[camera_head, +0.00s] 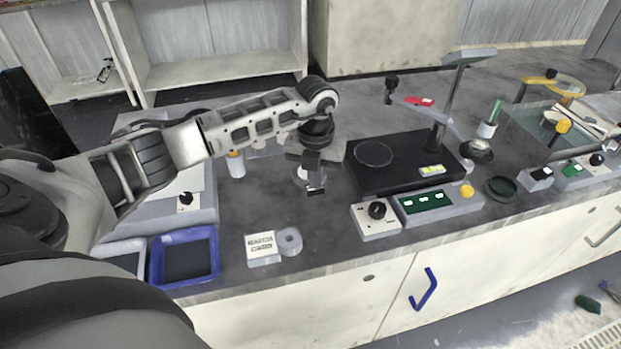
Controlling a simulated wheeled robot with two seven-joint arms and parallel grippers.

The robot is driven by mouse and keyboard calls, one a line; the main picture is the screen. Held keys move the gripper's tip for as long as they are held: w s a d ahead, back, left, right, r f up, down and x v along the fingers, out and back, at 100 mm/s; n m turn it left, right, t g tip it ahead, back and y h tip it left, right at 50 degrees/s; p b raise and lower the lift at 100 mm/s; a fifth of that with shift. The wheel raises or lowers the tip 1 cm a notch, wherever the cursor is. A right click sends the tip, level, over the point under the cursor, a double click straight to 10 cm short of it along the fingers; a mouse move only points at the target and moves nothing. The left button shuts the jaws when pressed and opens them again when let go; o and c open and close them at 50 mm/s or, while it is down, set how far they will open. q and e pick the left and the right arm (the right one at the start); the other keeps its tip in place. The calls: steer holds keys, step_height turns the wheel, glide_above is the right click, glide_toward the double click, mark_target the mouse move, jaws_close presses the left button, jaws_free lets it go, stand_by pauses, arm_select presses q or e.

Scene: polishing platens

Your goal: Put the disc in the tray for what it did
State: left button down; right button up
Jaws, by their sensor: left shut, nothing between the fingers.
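My left arm reaches in from the left, and its gripper (314,189) points down over the bench, left of the black platform. The gripper is shut and empty. A thin round outline, which may be a clear disc (374,154), lies on the black platform (390,180), to the right of the gripper and apart from it. A blue tray (184,282) with a dark floor stands at the bench's front left. A pale tray (125,262) stands beside it, partly hidden by my arm. My right gripper is not in view.
A control box with a black knob (377,211) and a panel with green displays (438,204) stand before the platform. A small labelled block (262,248) and a grey ring (289,242) sit near the front edge. A white-bodied bottle (236,168) stands behind. A green dish (501,188) lies right.

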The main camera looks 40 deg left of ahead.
arm_select(q)
steer(key=shift+r+p, duration=2.35)
steer(key=shift+r, duration=0.7)
steer(key=shift+d, duration=0.1)
